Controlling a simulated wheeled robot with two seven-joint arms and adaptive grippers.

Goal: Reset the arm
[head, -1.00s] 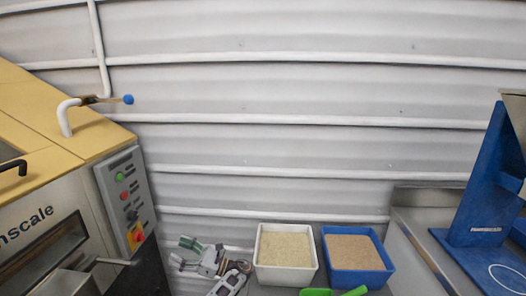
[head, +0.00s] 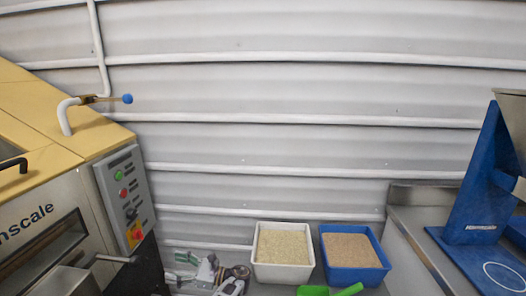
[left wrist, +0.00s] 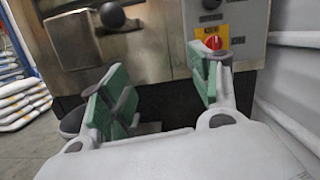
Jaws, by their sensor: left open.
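My left gripper (head: 186,266) shows low in the head view, left of the white bin. In the left wrist view the same gripper (left wrist: 160,95) is open, its green-padded fingers wide apart with nothing between them. Beyond the fingers is the front of the yellow and steel machine (left wrist: 155,55), with a dark gap below it. My right gripper is in neither view.
A white bin (head: 256,272) and a blue bin (head: 326,276) of grainy material stand side by side. A green scoop (head: 315,291) lies before them. The yellow machine (head: 90,135) is at left, a blue stand (head: 470,190) at right. A corrugated wall closes the back.

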